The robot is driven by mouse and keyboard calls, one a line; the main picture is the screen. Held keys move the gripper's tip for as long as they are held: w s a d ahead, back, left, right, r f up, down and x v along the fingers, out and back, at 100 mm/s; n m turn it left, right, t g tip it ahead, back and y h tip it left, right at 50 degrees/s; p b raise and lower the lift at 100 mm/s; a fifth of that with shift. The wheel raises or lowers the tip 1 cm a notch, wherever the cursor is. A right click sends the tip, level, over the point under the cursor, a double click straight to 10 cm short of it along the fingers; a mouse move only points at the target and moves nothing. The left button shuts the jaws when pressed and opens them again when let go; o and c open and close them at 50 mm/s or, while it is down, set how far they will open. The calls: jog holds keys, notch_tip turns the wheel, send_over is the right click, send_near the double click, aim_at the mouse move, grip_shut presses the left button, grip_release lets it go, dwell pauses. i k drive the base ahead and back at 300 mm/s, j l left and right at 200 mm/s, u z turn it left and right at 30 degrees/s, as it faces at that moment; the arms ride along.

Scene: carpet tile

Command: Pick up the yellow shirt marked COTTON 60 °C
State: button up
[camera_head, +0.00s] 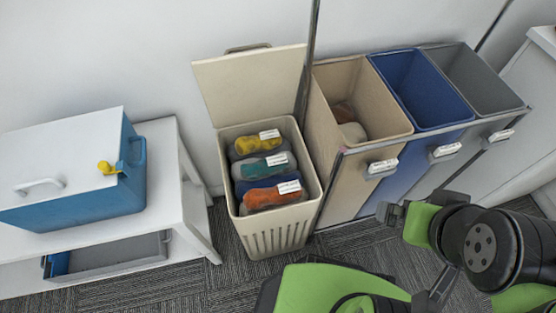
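A yellow rolled garment (257,144) lies at the back of an open beige hamper (226,180), partly wrapped in dark grey. A white tag is on it, but its print is too small to read. A teal one (262,167) lies in front of it, and an orange one (270,196) lies nearest, each with a white tag. My green and black arm is at the lower right, to the right of the hamper and apart from it. Dark end parts (391,213) show there, but I cannot tell the gripper's fingers or their opening.
Beige (330,160), blue (421,90) and grey (478,80) bins stand right of the hamper; the beige one holds some cloth. A blue cooler (85,200) with a white lid stands on a white bench (170,150) at left. Carpet (215,275) is clear in front.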

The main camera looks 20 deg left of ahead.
aim_at(266, 141)
jog(key=u, duration=1.25)
jog(key=i+j, duration=0.1)
jog(key=j, duration=0.4)
jog(key=i+j+z, duration=0.1)
jog(key=j, duration=0.4)
jog(key=i+j, duration=0.1)
jog(key=j, duration=0.4)
